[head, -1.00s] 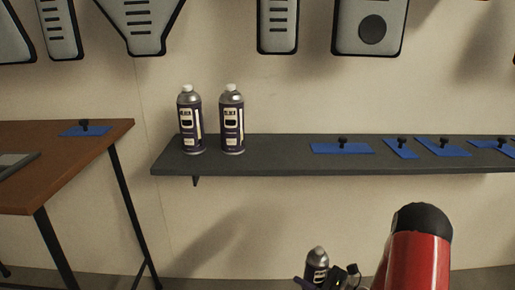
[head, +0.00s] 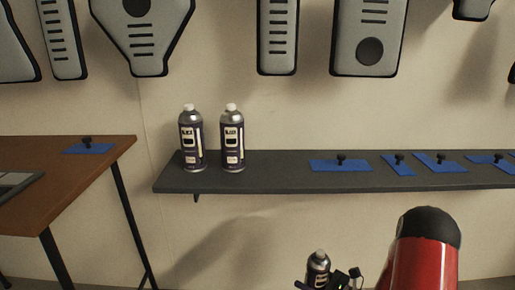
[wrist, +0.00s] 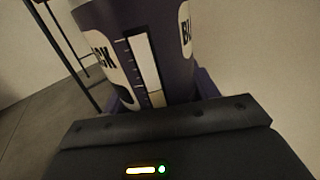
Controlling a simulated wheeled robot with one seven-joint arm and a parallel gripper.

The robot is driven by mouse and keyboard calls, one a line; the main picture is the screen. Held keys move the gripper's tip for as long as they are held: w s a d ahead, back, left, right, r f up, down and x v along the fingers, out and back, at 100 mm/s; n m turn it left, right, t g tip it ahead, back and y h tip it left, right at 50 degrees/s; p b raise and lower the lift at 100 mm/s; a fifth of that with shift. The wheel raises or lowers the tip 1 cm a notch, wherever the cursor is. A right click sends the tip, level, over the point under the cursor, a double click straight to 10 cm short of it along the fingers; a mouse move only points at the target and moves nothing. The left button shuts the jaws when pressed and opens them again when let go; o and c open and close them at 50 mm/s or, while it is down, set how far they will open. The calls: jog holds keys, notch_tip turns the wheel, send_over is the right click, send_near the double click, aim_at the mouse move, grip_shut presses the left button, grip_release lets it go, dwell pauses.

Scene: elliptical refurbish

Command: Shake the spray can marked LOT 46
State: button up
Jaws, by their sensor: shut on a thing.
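My gripper (head: 326,284) is low in the head view, below the shelf, and is shut on a dark purple spray can (head: 318,265) with a grey top. Two more spray cans, a left one (head: 191,140) and a right one (head: 232,140), stand upright side by side on the shelf. Their labels are too small to read for a lot number.
The dark grey shelf (head: 270,178) carries several blue pads with black knobs (head: 341,165) to the right. A brown table (head: 70,190) with another blue pad (head: 90,148) stands at left. Grey panels (head: 369,35) hang on the wall above. The shelf is bare between cans and pads.

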aim_at(312, 266)
notch_tip(312, 266, up, 5)
jog(key=shift+r, duration=0.2)
notch_tip(312, 266, down, 8)
jog(key=shift+w+r, duration=0.1)
jog(key=shift+r, duration=0.1)
notch_tip(312, 266, up, 7)
jog(key=shift+f, duration=0.1)
jog(key=shift+r, duration=0.35)
notch_tip(312, 266, down, 7)
jog(key=shift+f, duration=0.15)
